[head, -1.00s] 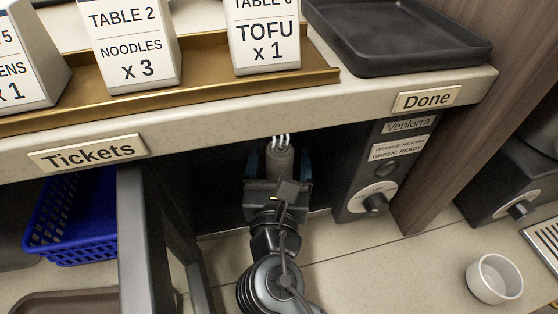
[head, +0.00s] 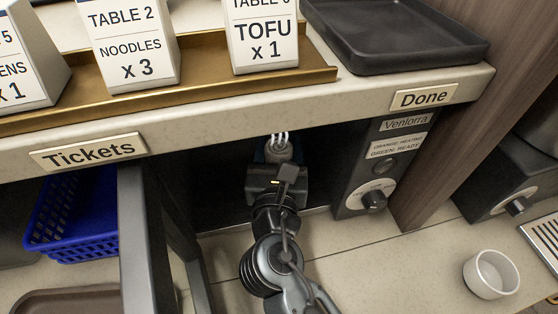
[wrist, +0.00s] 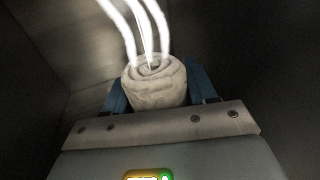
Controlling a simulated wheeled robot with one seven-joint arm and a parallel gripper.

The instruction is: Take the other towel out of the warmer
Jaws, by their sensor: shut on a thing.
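The warmer (head: 345,200) is a dark box under the counter with its door (head: 135,240) standing open at the left. A pale rolled towel (head: 278,153) shows at the opening, just below the counter edge, with white steam-like wisps above it. In the wrist view the rolled towel (wrist: 157,90) stands between the two blue fingers, spiral end up. My gripper (wrist: 155,88) is shut on it. In the head view my gripper (head: 278,155) is partly hidden by the counter edge and its own body. The warmer's inside is dark, and no second towel shows.
The counter edge (head: 240,105) overhangs the opening. A blue basket (head: 75,220) and a brown tray (head: 70,300) lie left of the door. A black tray (head: 395,35) rests above, by the Done label. A white cup (head: 491,274) stands at the lower right.

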